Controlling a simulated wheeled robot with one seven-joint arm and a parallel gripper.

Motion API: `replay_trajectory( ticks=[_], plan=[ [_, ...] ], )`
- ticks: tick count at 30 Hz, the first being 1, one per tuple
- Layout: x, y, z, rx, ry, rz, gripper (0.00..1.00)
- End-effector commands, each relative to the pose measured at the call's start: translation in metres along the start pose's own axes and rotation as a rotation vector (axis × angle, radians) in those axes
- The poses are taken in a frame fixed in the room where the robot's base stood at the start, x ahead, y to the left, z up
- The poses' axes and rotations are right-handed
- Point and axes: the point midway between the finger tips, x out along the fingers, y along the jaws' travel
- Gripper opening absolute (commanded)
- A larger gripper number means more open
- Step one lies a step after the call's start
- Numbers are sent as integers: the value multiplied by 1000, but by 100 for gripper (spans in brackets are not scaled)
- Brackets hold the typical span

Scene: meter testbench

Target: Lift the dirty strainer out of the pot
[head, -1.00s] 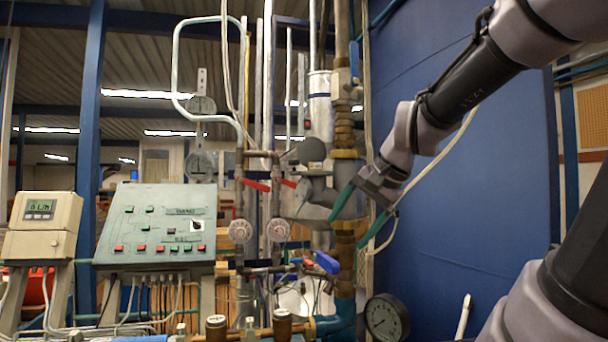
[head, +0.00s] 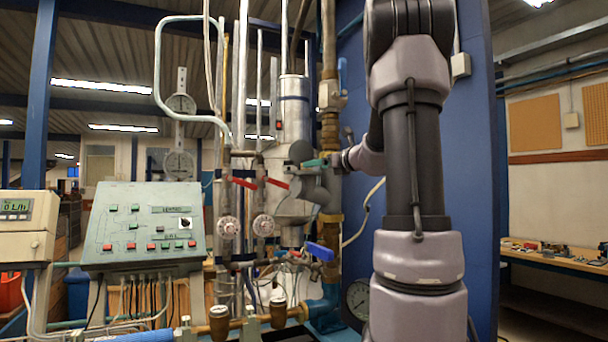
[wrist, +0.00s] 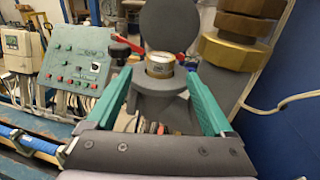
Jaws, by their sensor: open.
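The strainer (wrist: 160,65) shows in the wrist view as a short metal cylinder with a pale top, standing upright in the mouth of the grey pot (wrist: 160,106). The pot's round grey lid (wrist: 169,25) stands open behind it. My gripper (wrist: 159,76) is open, with one teal finger on each side of the strainer's top, apart from it as far as I can tell. In the head view my gripper (head: 314,163) is at the pot (head: 318,193), below and right of the lid (head: 301,151). The strainer cannot be made out there.
Brass pipe fittings (wrist: 236,40) rise close to the right of the pot. A black knob (wrist: 120,52) is at its left. A pressure gauge (head: 358,298) is low down.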

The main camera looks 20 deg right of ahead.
Motion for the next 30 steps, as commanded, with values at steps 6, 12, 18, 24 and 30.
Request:
replay_trajectory(
  ticks=[6, 12, 18, 24, 30],
  plan=[
    [19, 1, 0, -2, 0, 2, 86],
    [47, -1, 3, -1, 1, 3, 86],
    [67, 0, 3, -3, 1, 2, 86],
    [68, 0, 3, -4, 1, 2, 86],
    [68, 0, 3, -4, 1, 2, 25]
  ],
)
